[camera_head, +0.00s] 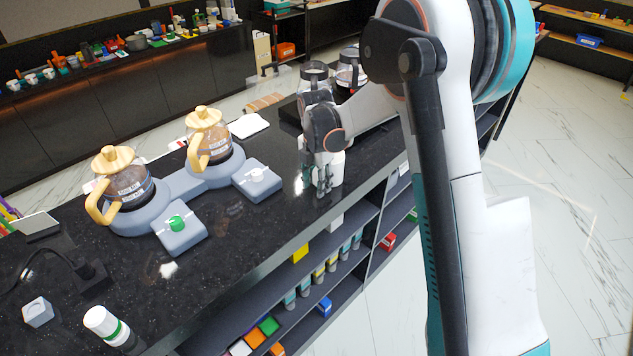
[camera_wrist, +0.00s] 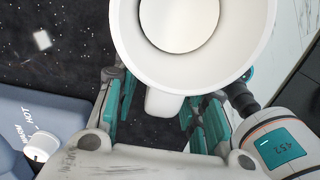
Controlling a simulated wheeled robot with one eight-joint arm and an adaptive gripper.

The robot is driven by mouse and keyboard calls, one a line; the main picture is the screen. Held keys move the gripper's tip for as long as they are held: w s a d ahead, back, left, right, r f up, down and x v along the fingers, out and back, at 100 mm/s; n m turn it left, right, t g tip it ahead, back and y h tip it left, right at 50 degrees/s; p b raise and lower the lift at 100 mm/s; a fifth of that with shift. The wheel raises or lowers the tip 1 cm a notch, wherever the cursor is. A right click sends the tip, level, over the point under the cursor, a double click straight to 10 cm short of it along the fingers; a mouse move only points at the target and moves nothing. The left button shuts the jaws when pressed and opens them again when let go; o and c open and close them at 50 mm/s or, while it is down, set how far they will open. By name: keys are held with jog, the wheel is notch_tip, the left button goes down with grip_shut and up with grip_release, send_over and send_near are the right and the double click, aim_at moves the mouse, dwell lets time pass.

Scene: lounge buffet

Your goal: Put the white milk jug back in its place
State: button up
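The white milk jug (camera_head: 337,160) stands upright near the front edge of the black counter, partly hidden behind my gripper (camera_head: 324,185). In the wrist view I look down into the jug's round mouth (camera_wrist: 186,22), and its handle (camera_wrist: 163,104) points toward me. My gripper (camera_wrist: 162,110) is open, with its fingers on either side of the handle and dark gaps visible between handle and fingers. I cannot make out a marked place for the jug.
A grey-blue double coffee warmer (camera_head: 183,185) holds two glass pots with yellow lids and handles, left of my gripper. More glass pots (camera_head: 314,76) stand behind my arm. Shelves (camera_head: 322,290) lie below the counter edge.

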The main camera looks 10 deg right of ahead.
notch_tip(320, 180, up, 12)
jog(key=shift+a+f+p, duration=0.1)
jog(key=shift+f+p, duration=0.1)
jog(key=shift+p, duration=0.25)
jog(key=shift+s+r, duration=0.2)
jog(key=shift+r, duration=0.35)
jog(key=s+d+r+m+t, duration=0.2)
jog(key=s+r+m, duration=0.3)
jog(key=s+m, duration=0.4)
jog(key=s+d+r+m+t, duration=0.3)
jog(key=s+r+m, duration=0.35)
jog(key=s, duration=0.55)
jog(key=s+d+f+m+t, duration=0.1)
jog(key=s+f+m, duration=0.3)
jog(key=s+m, duration=0.5)
jog(key=shift+t, duration=0.6)
jog(key=shift+d, duration=0.1)
